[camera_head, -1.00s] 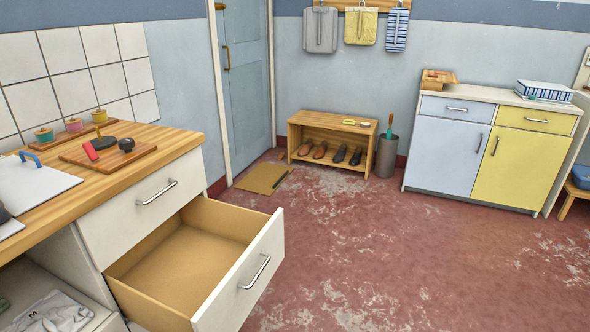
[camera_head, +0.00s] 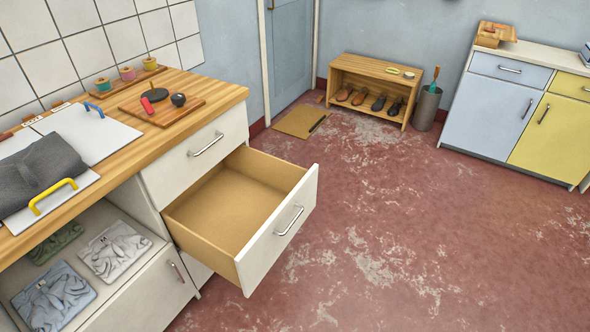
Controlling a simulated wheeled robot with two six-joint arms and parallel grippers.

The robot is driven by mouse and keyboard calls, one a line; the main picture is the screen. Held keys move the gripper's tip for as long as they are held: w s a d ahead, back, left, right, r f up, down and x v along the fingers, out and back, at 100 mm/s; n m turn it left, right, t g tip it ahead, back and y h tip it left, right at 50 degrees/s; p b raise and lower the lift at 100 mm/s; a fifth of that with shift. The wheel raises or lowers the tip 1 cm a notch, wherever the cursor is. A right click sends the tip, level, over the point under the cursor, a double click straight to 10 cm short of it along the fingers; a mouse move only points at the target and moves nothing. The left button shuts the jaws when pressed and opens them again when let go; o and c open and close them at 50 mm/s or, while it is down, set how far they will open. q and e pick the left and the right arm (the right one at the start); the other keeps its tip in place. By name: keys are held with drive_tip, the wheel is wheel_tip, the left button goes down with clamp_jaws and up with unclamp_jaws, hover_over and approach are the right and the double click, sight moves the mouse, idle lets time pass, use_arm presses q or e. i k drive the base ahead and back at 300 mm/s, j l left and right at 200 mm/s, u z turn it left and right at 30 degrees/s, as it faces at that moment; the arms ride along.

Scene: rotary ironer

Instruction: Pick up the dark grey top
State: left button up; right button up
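The dark grey top (camera_head: 38,172) lies folded on a white plate of the ironer (camera_head: 85,128) at the left of the counter. A yellow handle (camera_head: 53,196) stands at its front edge, and a blue handle (camera_head: 93,110) is on the white plate behind it. Neither of my grippers shows in the head view.
An open, empty drawer (camera_head: 240,205) juts out from the counter (camera_head: 215,92). Below, an open compartment holds folded light grey (camera_head: 115,250), blue-grey (camera_head: 53,298) and green (camera_head: 57,242) garments. A board (camera_head: 163,106) with small items lies on the counter.

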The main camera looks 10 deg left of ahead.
sight(25, 175)
drive_tip(key=u, duration=1.85)
drive_tip(key=i+l+u, duration=0.1)
drive_tip(key=l, duration=0.35)
drive_tip(key=i+l, duration=0.1)
drive_tip(key=l, duration=0.4)
drive_tip(key=i+l+u, duration=0.15)
drive_tip(key=l, duration=0.35)
drive_tip(key=l+u, duration=0.1)
drive_tip(key=l, duration=0.4)
drive_tip(key=i, duration=0.05)
